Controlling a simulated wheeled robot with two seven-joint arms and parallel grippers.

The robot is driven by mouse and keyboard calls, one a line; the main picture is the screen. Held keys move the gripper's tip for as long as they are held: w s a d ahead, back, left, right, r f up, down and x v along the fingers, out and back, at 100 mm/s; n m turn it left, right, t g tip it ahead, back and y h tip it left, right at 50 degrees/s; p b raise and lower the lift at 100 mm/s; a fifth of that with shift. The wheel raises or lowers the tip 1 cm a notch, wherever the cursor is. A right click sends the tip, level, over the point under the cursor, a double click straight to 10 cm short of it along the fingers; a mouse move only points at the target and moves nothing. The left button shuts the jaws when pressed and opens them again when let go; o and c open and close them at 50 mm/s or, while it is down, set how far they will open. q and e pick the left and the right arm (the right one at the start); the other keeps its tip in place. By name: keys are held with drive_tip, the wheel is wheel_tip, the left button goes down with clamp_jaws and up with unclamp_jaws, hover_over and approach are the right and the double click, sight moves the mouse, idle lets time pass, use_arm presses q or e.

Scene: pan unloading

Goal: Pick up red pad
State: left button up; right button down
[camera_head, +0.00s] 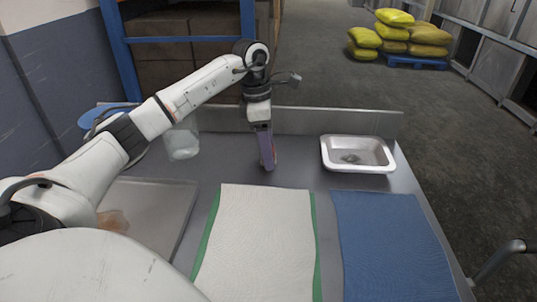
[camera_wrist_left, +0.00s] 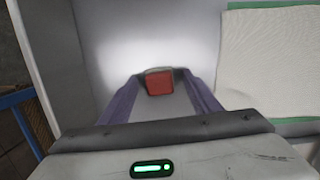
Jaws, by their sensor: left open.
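A small red pad (camera_wrist_left: 159,83) shows in the left wrist view, between the two purple fingers of my left gripper (camera_wrist_left: 162,98). Gaps show between the pad and each finger, so the jaws are open and not closed on it. In the head view my left gripper (camera_head: 267,160) points down over the back of the grey table, and only a reddish sliver shows by its fingers. I cannot tell how far the fingertips are above the table. My right gripper is not in view.
A white mat with green edges (camera_head: 255,235) and a blue mat (camera_head: 390,245) lie in front. A metal pan (camera_head: 328,155) stands right, a clear container (camera_head: 182,142) left, a flat tray (camera_head: 165,210) front left. A raised ledge (camera_head: 340,122) runs along the table's back.

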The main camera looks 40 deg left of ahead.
use_arm(q)
drive_tip(key=shift+f, duration=0.2)
drive_tip(key=c, duration=1.1)
wheel_tip(320, 180, up, 10)
drive_tip(key=shift+r, duration=0.1)
